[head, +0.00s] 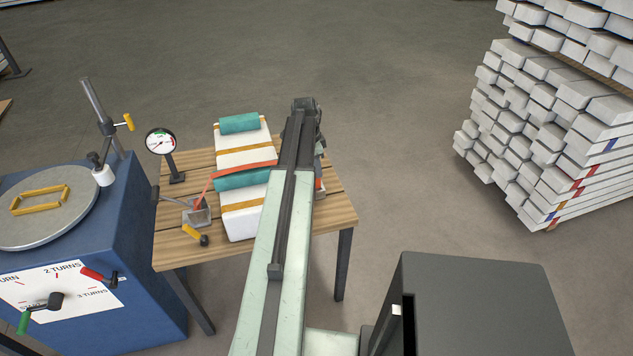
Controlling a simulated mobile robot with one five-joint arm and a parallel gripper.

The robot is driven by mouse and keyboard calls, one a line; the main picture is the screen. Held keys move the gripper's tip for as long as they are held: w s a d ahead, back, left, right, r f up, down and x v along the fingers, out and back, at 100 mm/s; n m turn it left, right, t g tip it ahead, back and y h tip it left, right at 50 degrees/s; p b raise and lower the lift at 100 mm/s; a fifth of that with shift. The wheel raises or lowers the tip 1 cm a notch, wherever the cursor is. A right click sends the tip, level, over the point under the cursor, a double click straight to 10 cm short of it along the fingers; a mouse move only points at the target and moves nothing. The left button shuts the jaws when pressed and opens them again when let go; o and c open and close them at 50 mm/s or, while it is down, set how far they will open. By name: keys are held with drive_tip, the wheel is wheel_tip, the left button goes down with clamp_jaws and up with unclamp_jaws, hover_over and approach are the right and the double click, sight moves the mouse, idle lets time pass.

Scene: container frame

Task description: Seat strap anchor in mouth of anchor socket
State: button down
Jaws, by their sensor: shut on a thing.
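A red-orange strap (244,167) rises from a small grey metal fitting (196,215) at the table's left and crosses a white block. The block (240,226) has teal pads and yellow bands. The strap passes behind my pale green arm. My gripper (317,143), at the arm's far end beside the block's right side, is mostly hidden by the arm. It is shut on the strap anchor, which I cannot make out. A small orange-red and grey part (320,186) shows right of the arm. I cannot tell whether it is the anchor socket.
The wooden table (338,206) has a dial gauge (160,142) and a yellow-handled lever (195,235). A blue cabinet (150,320) with a round plate stands left. White stacked bars (560,110) stand right.

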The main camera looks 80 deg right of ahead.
wheel_tip(320, 180, down, 4)
drive_tip(key=b, duration=0.3)
drive_tip(key=shift+b, duration=0.35)
drive_tip(key=shift+r, duration=0.25)
drive_tip(key=shift+f, duration=0.2)
drive_tip(key=c, duration=1)
unclamp_jaws()
drive_tip(key=shift+r, duration=0.1)
drive_tip(key=r+p, duration=0.4)
drive_tip(key=w+r+p, duration=0.1)
drive_tip(key=r+p, duration=0.7)
drive_tip(key=shift+w+a, duration=0.3)
drive_tip(key=shift+a, duration=0.1)
